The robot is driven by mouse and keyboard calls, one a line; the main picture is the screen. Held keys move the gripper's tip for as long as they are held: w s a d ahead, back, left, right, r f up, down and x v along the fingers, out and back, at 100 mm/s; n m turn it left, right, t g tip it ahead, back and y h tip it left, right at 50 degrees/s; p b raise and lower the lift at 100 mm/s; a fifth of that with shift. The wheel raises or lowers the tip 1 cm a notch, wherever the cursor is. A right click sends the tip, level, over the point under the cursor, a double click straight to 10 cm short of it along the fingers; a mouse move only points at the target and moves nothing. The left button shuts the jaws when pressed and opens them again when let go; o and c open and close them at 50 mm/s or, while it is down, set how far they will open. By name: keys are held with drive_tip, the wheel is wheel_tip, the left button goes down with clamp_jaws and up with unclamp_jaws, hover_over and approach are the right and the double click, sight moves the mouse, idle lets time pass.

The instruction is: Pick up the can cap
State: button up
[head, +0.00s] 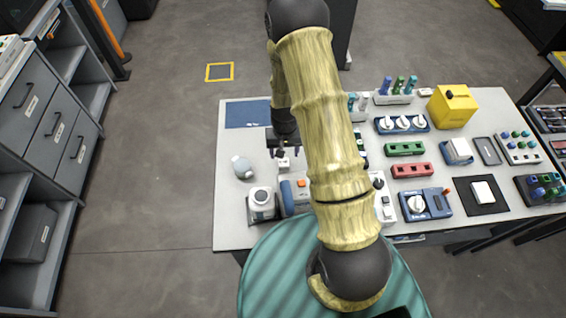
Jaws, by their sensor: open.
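My gripper (283,153) points down over the left part of the table, with its jaws open. A small white piece (284,163) shows just below the fingertips; I cannot tell whether they touch it, or whether it is the can cap. A white squarish container (262,207) with a round grey top stands near the front left edge, below the gripper in the picture. The round top could also be the can cap. A pale blue and white rounded object (242,167) lies to the left of the gripper, apart from it.
A blue-grey device with an orange button (295,194) stands right of the white container. My arm hides the table's middle. A dark blue mat (247,114) lies at the back left. Bottle racks, coloured blocks and a yellow box (452,106) fill the right side of the table (229,212).

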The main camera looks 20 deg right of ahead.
sight(283, 162)
drive_tip(key=shift+f, duration=0.1)
drive_tip(key=shift+a+f+p, duration=0.15)
drive_tip(key=shift+f+p, duration=0.85)
drive_tip(key=shift+f, duration=1.5)
drive_tip(key=shift+c, duration=0.2)
drive_tip(key=c, duration=1.1)
drive_tip(key=shift+o, duration=0.2)
drive_tip(key=shift+r, duration=0.15)
wheel_tip(283, 162, up, 10)
drive_tip(key=b, duration=0.2)
